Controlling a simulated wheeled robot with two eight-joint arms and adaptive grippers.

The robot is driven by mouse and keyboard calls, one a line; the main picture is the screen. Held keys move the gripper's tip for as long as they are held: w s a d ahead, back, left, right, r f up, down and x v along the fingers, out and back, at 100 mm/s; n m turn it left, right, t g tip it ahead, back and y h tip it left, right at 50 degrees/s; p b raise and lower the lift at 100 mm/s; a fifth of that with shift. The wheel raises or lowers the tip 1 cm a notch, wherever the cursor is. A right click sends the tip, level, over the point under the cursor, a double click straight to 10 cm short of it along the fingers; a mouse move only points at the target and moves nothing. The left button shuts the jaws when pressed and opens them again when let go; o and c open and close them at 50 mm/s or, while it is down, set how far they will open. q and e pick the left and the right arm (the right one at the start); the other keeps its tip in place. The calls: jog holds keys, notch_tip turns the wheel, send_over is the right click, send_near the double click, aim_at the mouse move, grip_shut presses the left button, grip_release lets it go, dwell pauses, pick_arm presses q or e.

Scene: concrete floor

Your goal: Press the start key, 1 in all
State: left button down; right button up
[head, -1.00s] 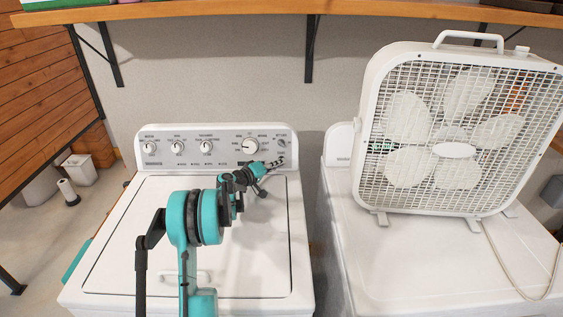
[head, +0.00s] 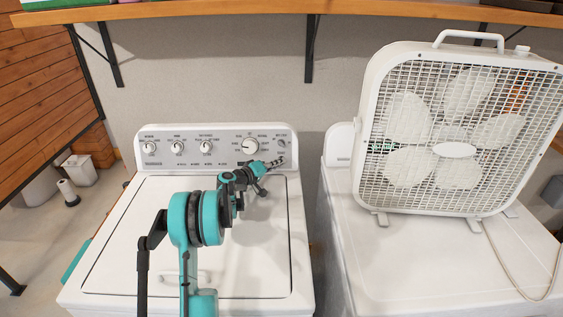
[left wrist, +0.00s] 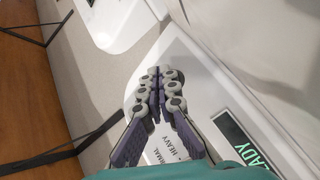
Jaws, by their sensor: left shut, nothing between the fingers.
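The white washer's control panel (head: 220,146) carries several knobs and a small round grey button (head: 282,143) at its right end; the print beside it is too small to read. My left gripper (head: 279,162) is shut and empty, with its fingertips at the panel's lower right, just below that button. In the left wrist view the closed fingers (left wrist: 160,76) lie over the panel, beside a lit display (left wrist: 243,142) showing the end of a word, "ADY". The fingers hide part of the panel there. I cannot tell whether the tips touch it. My right gripper is out of view.
A white box fan (head: 450,135) stands on the neighbouring white machine (head: 350,240) at the right. A wooden shelf (head: 220,10) with dark brackets runs above. The washer lid (head: 130,240) lies closed under my left arm. A small white bin (head: 80,170) is on the floor at the left.

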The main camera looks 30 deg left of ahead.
pick_arm(q)
jog(key=shift+s, duration=0.1)
dwell(0.5)
jog(key=shift+s+d+r, duration=0.2)
jog(key=shift+s+d, duration=0.15)
jog(key=shift+s, duration=0.15)
jog(key=shift+s+d+r, duration=0.25)
jog(key=shift+s+d, duration=0.15)
jog(key=shift+s, duration=0.3)
jog(key=shift+s+d+r, duration=0.25)
jog(key=shift+s+d, duration=0.2)
jog(key=shift+s, duration=0.2)
jog(key=shift+s+d+r, duration=0.25)
jog(key=shift+s+d, duration=0.15)
jog(key=shift+s, duration=0.3)
